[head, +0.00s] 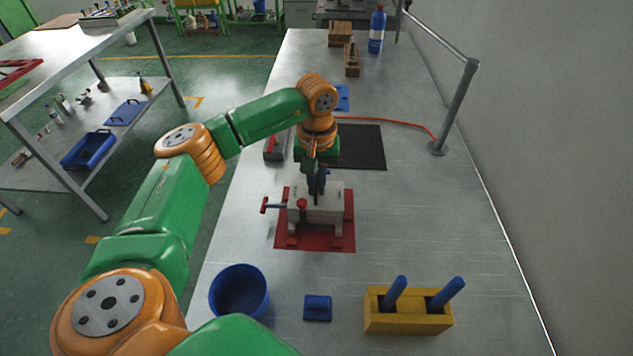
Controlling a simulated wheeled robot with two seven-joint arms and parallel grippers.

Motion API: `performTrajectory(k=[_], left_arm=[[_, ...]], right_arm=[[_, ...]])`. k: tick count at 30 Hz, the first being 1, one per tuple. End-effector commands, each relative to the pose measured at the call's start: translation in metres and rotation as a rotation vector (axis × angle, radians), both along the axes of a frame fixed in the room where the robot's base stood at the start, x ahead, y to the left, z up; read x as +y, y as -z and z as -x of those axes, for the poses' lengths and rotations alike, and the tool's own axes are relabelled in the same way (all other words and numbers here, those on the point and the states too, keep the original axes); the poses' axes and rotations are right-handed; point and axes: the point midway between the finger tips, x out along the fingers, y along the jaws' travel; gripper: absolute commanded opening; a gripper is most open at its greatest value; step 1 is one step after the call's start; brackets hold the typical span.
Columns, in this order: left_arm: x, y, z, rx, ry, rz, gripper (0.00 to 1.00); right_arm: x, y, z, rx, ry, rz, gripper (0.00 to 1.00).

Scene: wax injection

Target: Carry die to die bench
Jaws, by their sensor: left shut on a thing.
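The die appears to be the light grey block (324,213) with red knobs on its left side. It is over the red mat (348,243) on the long metal bench (420,215). My left gripper (317,188) reaches down from above, shut at the top middle of the block. The fingers and the gripped part are small and dark, partly hidden by my wrist. I cannot tell whether the block rests on the mat or is just clear of it. My right gripper is not in view.
A blue bowl (239,291), a blue pad (317,308) and a yellow holder with blue handles (407,318) stand at the near end. A black mat (362,147), a red hose and a metal post (455,110) lie beyond. Another metal table (85,45) stands at left.

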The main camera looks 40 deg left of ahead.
Motion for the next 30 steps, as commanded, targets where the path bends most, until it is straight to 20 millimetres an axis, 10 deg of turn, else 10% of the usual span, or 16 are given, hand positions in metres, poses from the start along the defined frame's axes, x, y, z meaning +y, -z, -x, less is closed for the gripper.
performTrajectory(k=[19,24,30], left_arm=[[0.0,0.013,-0.001,-0.004,0.0,0.001,0.0],[0.0,0.012,-0.001,-0.003,0.0,0.001,0.47],[0.0,0.013,0.0,-0.001,0.0,0.0,0.47]], right_arm=[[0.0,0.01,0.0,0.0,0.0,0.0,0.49],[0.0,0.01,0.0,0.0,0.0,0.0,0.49],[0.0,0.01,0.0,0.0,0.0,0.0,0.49]])
